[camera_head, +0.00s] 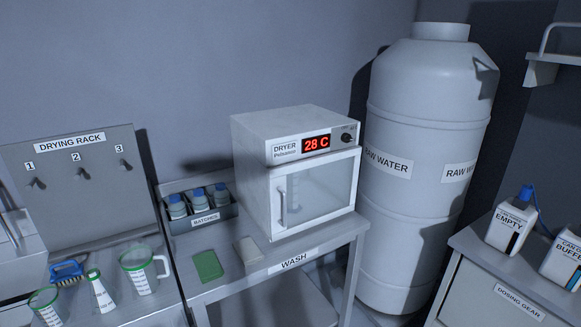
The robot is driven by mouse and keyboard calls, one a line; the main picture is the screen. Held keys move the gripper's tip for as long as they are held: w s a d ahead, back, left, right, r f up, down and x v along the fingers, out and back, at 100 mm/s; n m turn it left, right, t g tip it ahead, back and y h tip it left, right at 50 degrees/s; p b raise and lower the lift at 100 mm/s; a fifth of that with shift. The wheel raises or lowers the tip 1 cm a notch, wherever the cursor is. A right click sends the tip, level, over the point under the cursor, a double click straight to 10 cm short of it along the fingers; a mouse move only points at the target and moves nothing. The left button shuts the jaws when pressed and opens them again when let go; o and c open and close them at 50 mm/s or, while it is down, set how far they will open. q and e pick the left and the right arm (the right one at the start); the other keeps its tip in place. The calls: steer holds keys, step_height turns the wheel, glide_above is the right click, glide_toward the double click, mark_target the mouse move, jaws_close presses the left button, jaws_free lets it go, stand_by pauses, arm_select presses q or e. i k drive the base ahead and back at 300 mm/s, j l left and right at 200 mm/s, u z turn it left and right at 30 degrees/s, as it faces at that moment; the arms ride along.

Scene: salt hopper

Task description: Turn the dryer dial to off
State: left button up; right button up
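The dryer (290,122) is a white box on the wash table, with a shut glass door (313,192) and a vertical handle on the door's left. Its red display reads 28 C. The dial (347,138) is a small dark knob right of the display; its marks are too small to read. Neither of my grippers shows in the head view.
A large raw water tank (425,130) stands close to the dryer's right. A batches tray (213,212) with blue-capped bottles sits to its left. A green cloth (208,266) and a pale block (249,251) lie in front on the wash table. Jugs stand at the lower left.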

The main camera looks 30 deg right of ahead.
mark_target(346, 137)
steer(key=z, duration=1.45)
